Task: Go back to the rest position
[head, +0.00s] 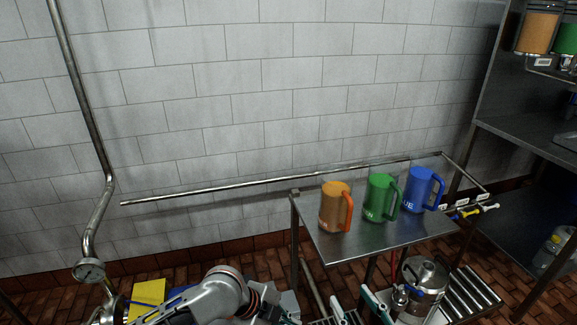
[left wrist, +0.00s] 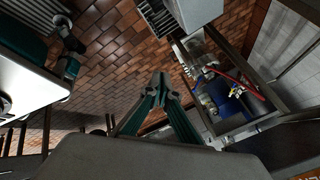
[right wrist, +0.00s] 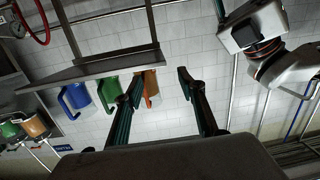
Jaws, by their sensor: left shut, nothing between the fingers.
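My right gripper (head: 350,298) is at the bottom of the head view, its teal fingers spread apart in front of the metal table. In the right wrist view the right gripper (right wrist: 160,84) is open with nothing between its fingers. My left gripper (left wrist: 160,82) shows in the left wrist view, its fingers together and empty above the brick floor. I cannot make out its fingers in the head view. An arm link of mine crosses the bottom of the head view.
Orange (head: 331,212), green (head: 377,199) and blue (head: 420,188) mugs stand upright on a metal table (head: 345,251). A metal canister (head: 425,278) stands below it. A pipe with a gauge (head: 89,269) is at left. Shelves (head: 530,135) stand at right.

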